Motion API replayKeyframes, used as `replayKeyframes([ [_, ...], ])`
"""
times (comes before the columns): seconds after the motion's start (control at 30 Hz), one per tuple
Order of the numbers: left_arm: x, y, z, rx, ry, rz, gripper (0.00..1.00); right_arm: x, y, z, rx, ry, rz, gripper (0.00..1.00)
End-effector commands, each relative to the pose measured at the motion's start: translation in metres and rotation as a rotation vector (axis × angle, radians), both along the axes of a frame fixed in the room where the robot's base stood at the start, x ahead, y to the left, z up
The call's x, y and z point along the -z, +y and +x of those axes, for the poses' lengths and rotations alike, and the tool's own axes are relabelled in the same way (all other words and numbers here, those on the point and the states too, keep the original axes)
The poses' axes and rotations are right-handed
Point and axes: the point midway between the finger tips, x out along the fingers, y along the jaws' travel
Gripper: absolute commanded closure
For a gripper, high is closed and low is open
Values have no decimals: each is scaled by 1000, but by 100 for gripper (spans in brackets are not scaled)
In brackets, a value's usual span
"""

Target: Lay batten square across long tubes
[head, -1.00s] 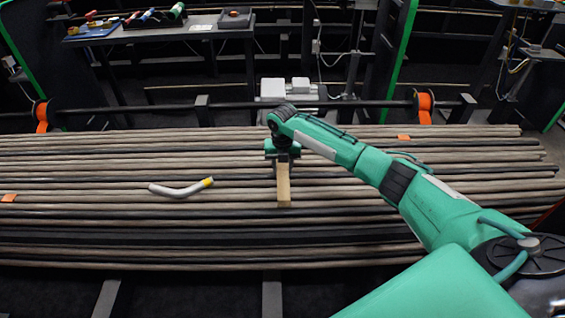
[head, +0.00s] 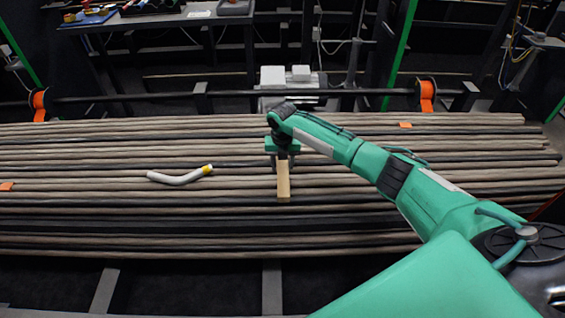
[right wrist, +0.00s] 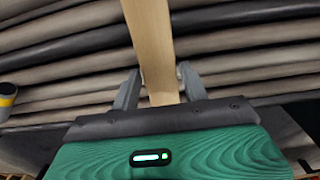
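The pale wooden batten (head: 284,184) points across the long tubes (head: 120,187), roughly square to them in the head view. My right gripper (head: 283,160) is at its far end, fingers pointing down. In the right wrist view the batten (right wrist: 152,45) runs between the two grey fingers (right wrist: 159,78), which sit close against its sides and look shut on it. The gripper hides the batten's far part in the head view. I cannot tell whether the batten touches the tubes below. My left gripper is not in view.
A bent grey tube with a yellow end (head: 180,176) lies on the long tubes left of the batten. Small orange pieces (head: 405,125) lie on the tubes. Behind are a bar with orange reels (head: 427,95), a pale box (head: 272,76) and a tool table (head: 160,20).

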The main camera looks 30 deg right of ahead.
Motion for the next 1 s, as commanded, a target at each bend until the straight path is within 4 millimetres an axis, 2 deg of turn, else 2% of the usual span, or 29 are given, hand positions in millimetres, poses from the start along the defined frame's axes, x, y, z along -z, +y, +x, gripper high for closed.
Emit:
replayKeyframes([
  [0.03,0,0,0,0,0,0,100,0,0,0,0,0,0,45],
  [0.07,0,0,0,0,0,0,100,0,0,0,0,0,0,39],
  [0.33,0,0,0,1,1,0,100,0,0,0,0,0,0,39],
  [0.47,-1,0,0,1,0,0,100,-8,0,1,1,-2,0,39],
  [0.57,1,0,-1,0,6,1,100,-24,-1,1,1,-3,-1,39],
  [0.8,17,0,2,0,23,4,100,-80,-1,1,1,-3,0,39],
  [1.0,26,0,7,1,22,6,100,-117,0,0,-1,-1,0,39],
])
